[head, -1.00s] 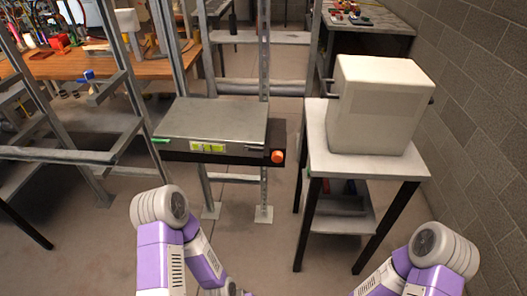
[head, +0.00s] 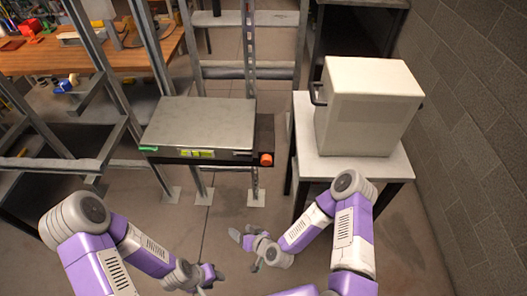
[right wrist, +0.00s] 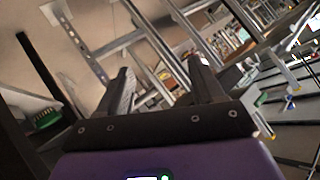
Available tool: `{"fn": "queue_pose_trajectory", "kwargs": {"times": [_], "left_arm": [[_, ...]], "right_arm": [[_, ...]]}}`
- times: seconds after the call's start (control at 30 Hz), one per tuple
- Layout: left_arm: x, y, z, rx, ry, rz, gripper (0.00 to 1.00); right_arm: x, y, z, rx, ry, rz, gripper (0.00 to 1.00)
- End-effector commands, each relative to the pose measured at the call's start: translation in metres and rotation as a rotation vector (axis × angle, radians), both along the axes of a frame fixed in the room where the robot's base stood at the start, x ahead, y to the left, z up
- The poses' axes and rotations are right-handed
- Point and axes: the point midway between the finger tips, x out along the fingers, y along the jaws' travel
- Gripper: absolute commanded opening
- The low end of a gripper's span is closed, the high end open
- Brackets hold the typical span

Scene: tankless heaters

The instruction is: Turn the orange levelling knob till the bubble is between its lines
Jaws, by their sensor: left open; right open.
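The orange levelling knob (head: 266,159) sits at the front right corner of a dark shelf that carries a flat grey metal platform (head: 205,122). A yellow-green level vial (head: 198,154) is on the front edge of the platform; its bubble and lines are too small to make out. My right gripper (head: 240,248) is open and empty, below and in front of the knob, apart from it. In the right wrist view its two fingers (right wrist: 163,72) stand apart with nothing between them. My left gripper (head: 214,277) is open and empty, lower and further left, well clear of the knob.
A white box-shaped unit (head: 368,108) with a dark side handle stands on a pale table (head: 350,168) right of the knob. Grey metal frames stand left and behind. A wooden bench (head: 110,58) holds clutter at the back left. The floor before the shelf is clear.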

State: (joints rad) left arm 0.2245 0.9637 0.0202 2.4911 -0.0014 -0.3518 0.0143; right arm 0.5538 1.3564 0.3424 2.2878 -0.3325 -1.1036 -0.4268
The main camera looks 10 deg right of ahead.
Motion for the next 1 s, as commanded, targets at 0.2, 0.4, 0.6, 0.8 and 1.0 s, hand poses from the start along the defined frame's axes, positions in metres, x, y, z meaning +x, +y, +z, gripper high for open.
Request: {"fn": "queue_pose_trajectory", "kwargs": {"times": [0.2, 0.4, 0.6, 0.8, 1.0], "left_arm": [[0.0, 0.0, 0.074, 0.0, 0.0, 0.0, 0.43], [0.0, 0.0, 0.099, 0.0, 0.0, 0.0, 0.43], [0.0, 0.0, 0.101, 0.0, 0.0, 0.001, 0.43], [0.0, 0.0, 0.096, 0.001, 0.001, 0.001, 0.43], [0.0, 0.0, 0.093, 0.0, 0.0, 0.001, 0.43]], "right_arm": [[0.062, -0.04, 0.118, -0.018, -0.411, -0.378, 0.67], [0.073, -0.09, 0.167, -0.095, -0.567, -0.668, 0.67], [0.081, -0.109, 0.175, -0.127, -0.603, -0.753, 0.67], [0.111, -0.118, 0.174, -0.128, -0.603, -0.753, 0.67], [0.137, -0.124, 0.174, -0.125, -0.602, -0.75, 0.67]]}}
